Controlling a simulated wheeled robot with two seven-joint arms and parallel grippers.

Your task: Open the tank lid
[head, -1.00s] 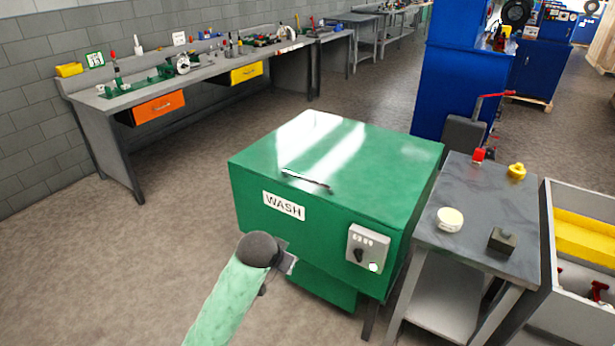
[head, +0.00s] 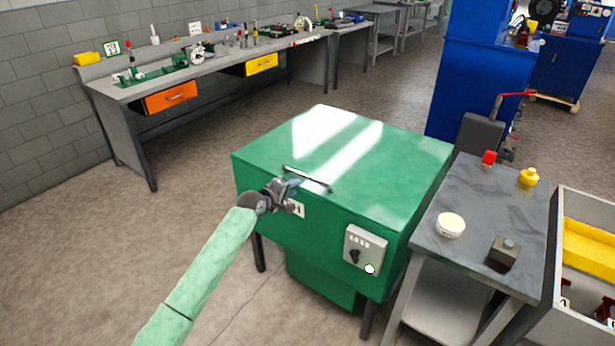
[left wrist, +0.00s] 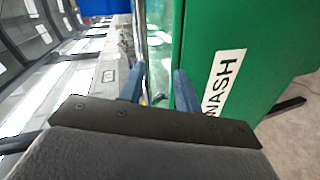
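The green tank (head: 330,245) stands in the middle of the head view with its lid (head: 370,150) closed flat. A thin bar handle (head: 307,179) lies along the lid's front edge. My left gripper (head: 291,186) is at the left end of this handle, in front of the tank, and covers part of the WASH label. In the left wrist view its two blue fingers (left wrist: 159,86) are apart, with the lid's edge beyond and between them; the WASH label (left wrist: 223,82) is to their right. I cannot tell whether they touch the handle. My right gripper is not in view.
A switch box (head: 365,247) is on the tank's front. A grey side table (head: 470,215) with a white tub, a dark block and small red and yellow items stands close on the right, beside a crate (head: 600,205). The floor to the left is clear.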

